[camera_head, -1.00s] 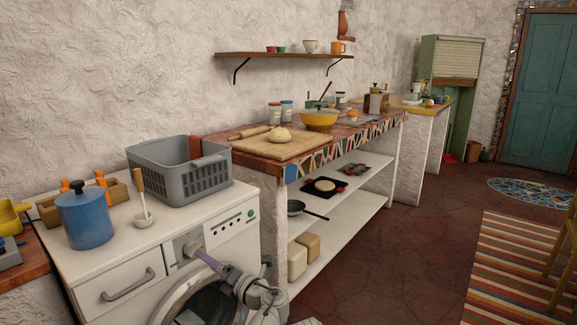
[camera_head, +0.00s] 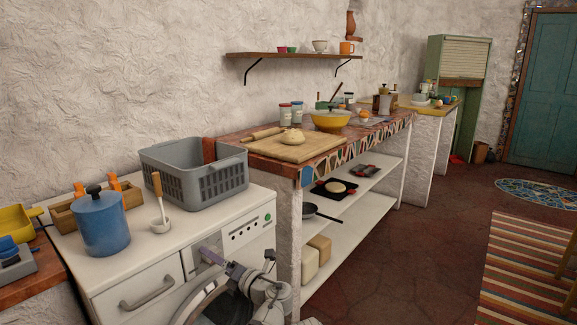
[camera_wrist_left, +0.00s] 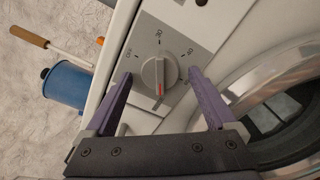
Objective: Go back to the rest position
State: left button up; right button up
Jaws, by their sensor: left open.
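My left gripper (camera_head: 209,254) is in front of the white washing machine (camera_head: 150,256), at the control panel. In the left wrist view its two purple fingers (camera_wrist_left: 158,80) are open. They stand apart on either side of the round grey dial (camera_wrist_left: 159,77), whose red mark points down. Nothing is seen between the fingers except the dial; I cannot tell whether they touch it. In the head view the dial is largely hidden by the gripper. My right gripper is in neither view.
On the machine's top stand a blue pot (camera_head: 101,226), a ladle (camera_head: 160,207) and a grey basket (camera_head: 195,178). The round door (camera_wrist_left: 290,105) is right of the dial. A mosaic counter (camera_head: 300,167) with shelves stands to the right.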

pick_arm(q)
jog(key=shift+a+f+n, duration=0.1)
jog(key=shift+n, duration=0.6)
jog(key=n, duration=0.3)
jog(key=shift+w+n, duration=0.1)
jog(key=shift+n, duration=0.2)
jog(key=n, duration=1.6)
jog(key=shift+w+d+n, duration=0.25)
jog(key=shift+d+n, duration=0.05)
jog(key=shift+s+a, duration=0.1)
